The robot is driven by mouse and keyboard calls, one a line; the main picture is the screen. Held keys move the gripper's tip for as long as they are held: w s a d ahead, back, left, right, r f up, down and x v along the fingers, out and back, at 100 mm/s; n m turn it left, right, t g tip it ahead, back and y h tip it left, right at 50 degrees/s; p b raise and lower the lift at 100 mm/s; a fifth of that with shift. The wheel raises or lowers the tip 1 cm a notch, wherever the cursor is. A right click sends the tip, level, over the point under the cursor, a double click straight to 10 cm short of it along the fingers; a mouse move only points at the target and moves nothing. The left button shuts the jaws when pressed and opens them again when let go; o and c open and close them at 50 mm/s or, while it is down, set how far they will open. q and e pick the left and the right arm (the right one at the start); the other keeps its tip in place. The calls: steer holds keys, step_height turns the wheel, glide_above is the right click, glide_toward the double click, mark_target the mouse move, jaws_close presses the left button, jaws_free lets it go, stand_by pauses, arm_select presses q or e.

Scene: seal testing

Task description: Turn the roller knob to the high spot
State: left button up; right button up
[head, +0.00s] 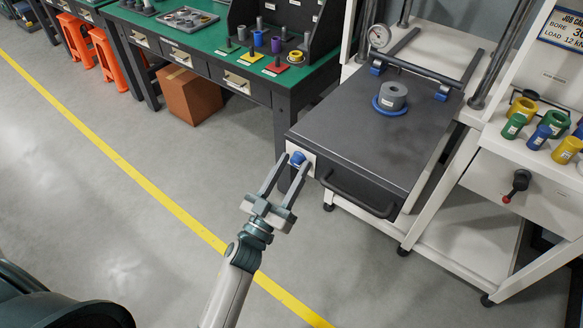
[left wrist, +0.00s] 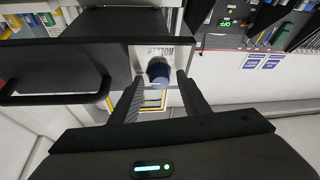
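The roller knob is a small blue knob (head: 297,158) on a white plate (head: 309,163) at the front left of the dark machine (head: 390,135). My left gripper (head: 288,172) reaches up to it with its two fingers apart, one on each side of the knob. The plate's spot markings are partly hidden by the knob and fingers. My right gripper is not in view.
A black bar handle (head: 358,196) sticks out right of the knob. A grey ring part (head: 393,96) sits on a blue ring on the machine's top. A green workbench (head: 205,45) stands at the back left. The floor in front is clear.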

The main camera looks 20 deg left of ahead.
arm_select(q)
steer(key=c, duration=0.8)
